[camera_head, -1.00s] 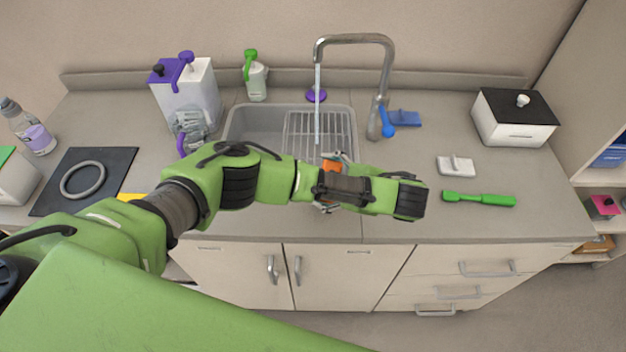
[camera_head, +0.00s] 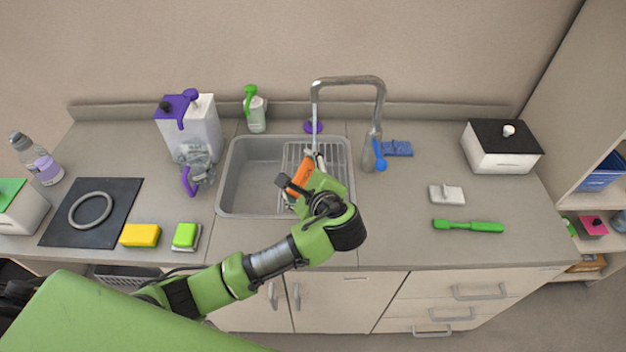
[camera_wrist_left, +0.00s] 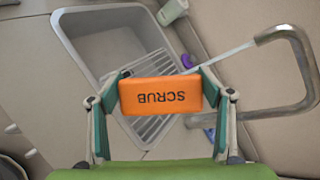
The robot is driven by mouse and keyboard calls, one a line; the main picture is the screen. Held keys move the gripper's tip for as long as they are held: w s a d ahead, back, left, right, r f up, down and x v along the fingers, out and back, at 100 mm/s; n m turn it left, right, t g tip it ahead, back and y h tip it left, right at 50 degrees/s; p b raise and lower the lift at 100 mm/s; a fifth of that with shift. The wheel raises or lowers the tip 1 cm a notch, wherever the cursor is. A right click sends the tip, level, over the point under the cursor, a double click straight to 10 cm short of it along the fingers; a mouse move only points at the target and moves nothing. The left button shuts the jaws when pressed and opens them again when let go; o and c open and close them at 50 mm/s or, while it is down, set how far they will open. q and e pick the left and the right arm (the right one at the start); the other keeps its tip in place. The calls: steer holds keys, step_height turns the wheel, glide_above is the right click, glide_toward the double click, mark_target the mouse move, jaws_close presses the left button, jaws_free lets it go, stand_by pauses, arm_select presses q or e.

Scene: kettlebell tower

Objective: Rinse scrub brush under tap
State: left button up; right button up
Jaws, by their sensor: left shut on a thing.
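The orange scrub brush (camera_head: 301,175), marked SCRUB, is held over the sink (camera_head: 240,202). It also shows in the left wrist view (camera_wrist_left: 160,95). My left gripper (camera_head: 309,172) is shut on it, with a finger at each end in the left wrist view (camera_wrist_left: 161,88). The grey tap (camera_head: 350,81) arches over the sink, and a pale water stream (camera_head: 314,110) falls from its spout toward the brush. In the left wrist view the stream (camera_wrist_left: 222,56) reaches the brush's upper right corner; I cannot tell whether it touches. My right gripper is not in view.
A blue tap lever (camera_head: 380,158) is right of the sink. A green-handled tool (camera_head: 468,226) and a white block (camera_head: 446,194) lie on the right counter. A purple-lidded container (camera_head: 190,130) and yellow sponge (camera_head: 140,235) are left. The front-right counter is mostly clear.

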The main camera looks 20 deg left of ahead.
arm_select(q)
steer(key=w+a+f+b, duration=0.1)
steer(key=w+b, duration=0.1)
steer(key=w, duration=0.4)
steer(key=w+a+f+b, duration=0.1)
steer(key=w+a+b, duration=0.1)
steer(key=w, duration=0.5)
steer(key=shift+w+a+f+b, duration=0.15)
steer(key=shift+w+f+b, duration=0.15)
steer(key=shift+f+b, duration=0.05)
steer(key=shift+d, duration=0.2)
stand_by(0.6)
steer(key=shift+w+d, duration=0.15)
steer(key=shift+d, duration=0.3)
steer(key=shift+a, duration=0.1)
steer(key=shift+a+p, duration=0.55)
steer(key=shift+p, duration=0.15)
